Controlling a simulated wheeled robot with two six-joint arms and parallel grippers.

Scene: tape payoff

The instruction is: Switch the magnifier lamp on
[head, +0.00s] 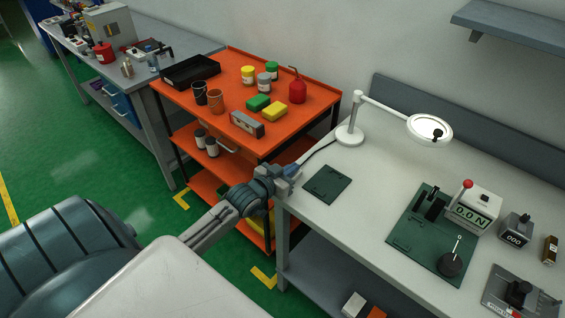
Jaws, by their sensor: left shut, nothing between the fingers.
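The white magnifier lamp stands on the grey bench, its round base (349,135) near the back left corner. Its arm reaches right to a ring-shaped head (429,129) with a dark spot in the lens. The ring looks bright white, but I cannot tell whether it is lit. My left gripper (292,171) is shut and empty by that edge, left of and in front of the lamp base, close to the cable's end. The switch cannot be made out. My right gripper is not in view.
A green mat (327,184) lies in front of the lamp. A green fixture plate (408,238), a gauge reading 0.0 N (472,211), and a counter (515,231) stand to the right. An orange cart (222,118) with cans and sponges stands left of the bench.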

